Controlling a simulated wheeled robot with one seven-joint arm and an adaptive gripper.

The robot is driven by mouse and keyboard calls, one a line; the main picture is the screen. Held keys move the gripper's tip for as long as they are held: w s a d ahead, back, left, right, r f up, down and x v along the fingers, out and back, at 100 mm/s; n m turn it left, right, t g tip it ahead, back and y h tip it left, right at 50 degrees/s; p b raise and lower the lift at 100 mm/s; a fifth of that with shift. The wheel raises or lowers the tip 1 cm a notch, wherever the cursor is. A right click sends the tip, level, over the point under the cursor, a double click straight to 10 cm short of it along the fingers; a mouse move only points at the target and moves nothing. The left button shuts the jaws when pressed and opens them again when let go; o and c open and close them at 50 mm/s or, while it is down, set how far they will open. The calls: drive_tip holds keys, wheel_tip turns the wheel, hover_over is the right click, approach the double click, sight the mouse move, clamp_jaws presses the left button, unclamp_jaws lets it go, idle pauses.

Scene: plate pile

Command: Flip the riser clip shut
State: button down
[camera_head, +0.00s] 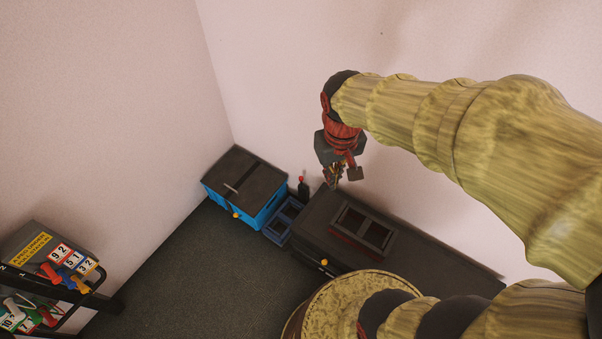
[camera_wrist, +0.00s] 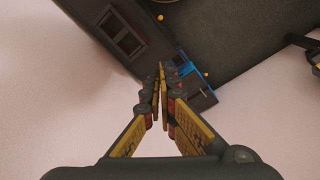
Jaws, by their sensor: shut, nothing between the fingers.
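My gripper (camera_head: 334,182) hangs above the back left end of a long dark box (camera_head: 310,222), near the pink wall. In the wrist view its fingers (camera_wrist: 161,72) come together at the tips with nothing between them. I cannot tell for sure which part is the riser clip. A small black upright piece with a red tip (camera_head: 302,187) stands just left of my gripper. A grey lever (camera_head: 231,188) lies on the dark lid of a blue box (camera_head: 258,219) farther left.
A framed, two-opening dark piece (camera_head: 362,230) sits on the long box, and a small blue tray (camera_head: 279,232) stands between the boxes. Orange knobs show at the box fronts. A rack with number cards (camera_head: 67,264) stands at lower left. The dark floor (camera_head: 195,285) between is clear.

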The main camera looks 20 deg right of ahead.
drive_tip(key=w+d+f+h+b, duration=0.1)
drive_tip(key=w+d+f+b, duration=0.1)
drive_tip(key=w+f, duration=0.8)
drive_tip(key=w+d+f+b, duration=0.3)
drive_tip(key=w+f, duration=0.7)
drive_tip(key=f, duration=1.9)
drive_tip(key=w+d+f+h+b, duration=0.1)
drive_tip(key=w+d+f+b, duration=0.2)
drive_tip(key=w+f, duration=0.7)
drive_tip(key=shift+w+f+m+g+h+b, duration=0.15)
drive_tip(key=shift+f+b, duration=0.05)
drive_tip(key=shift+f, duration=2.25)
drive_tip(key=shift+w+f+m+g+h+b, duration=0.15)
drive_tip(key=shift+f+b, duration=0.05)
drive_tip(key=shift+f, duration=2.25)
drive_tip(key=w+a+m+t+y, duration=0.1)
drive_tip(key=w+t, duration=0.3)
drive_tip(key=w, duration=0.9)
drive_tip(key=shift+w+a+r+m, duration=0.15)
drive_tip(key=shift+w+a+m, duration=0.1)
drive_tip(key=shift+a+m, duration=0.55)
drive_tip(key=shift+d, duration=0.1)
drive_tip(key=shift+b+x, duration=1.95)
drive_tip(key=shift+x, duration=3.05)
